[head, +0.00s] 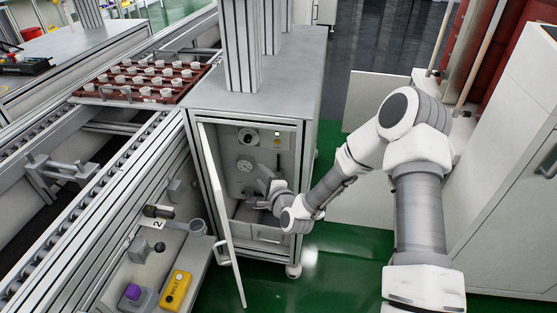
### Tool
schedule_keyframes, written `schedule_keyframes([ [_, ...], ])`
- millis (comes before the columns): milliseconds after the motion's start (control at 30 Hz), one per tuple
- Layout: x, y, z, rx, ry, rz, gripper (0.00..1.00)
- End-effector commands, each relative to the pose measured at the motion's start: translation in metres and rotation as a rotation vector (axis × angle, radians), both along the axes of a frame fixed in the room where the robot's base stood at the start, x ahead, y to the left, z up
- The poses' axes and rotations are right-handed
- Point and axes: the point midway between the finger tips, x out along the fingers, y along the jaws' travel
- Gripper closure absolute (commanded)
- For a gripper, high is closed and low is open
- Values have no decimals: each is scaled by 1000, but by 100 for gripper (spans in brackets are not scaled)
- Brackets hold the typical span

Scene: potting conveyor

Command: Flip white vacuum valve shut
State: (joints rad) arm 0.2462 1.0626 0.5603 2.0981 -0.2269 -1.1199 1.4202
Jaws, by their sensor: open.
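My gripper (262,187) reaches into the open cabinet (265,92) in the middle of the head view. It is small and dark here, with its fingers open in front of the inner back panel, just below and right of a round white gauge (245,166). I cannot make out a white valve lever; my gripper and wrist cover part of the panel where one could be. I cannot tell whether the gripper touches anything. The cabinet door (222,210) stands swung open toward the viewer on the left.
A red tray (163,93) of white cups sits on the conveyor at left. A yellow control box (176,291) is at lower left. Green floor is clear right of the cabinet.

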Motion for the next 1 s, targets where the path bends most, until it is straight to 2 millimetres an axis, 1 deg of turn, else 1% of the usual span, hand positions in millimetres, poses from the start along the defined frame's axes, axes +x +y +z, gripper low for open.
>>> schedule_keyframes([
  [33,1,-1,7,-39,-5,17,51],
  [367,-2,-12,35,-287,-5,116,51],
  [700,-10,-29,67,-531,-1,202,51],
  [1000,-19,-43,87,-674,10,251,51],
])
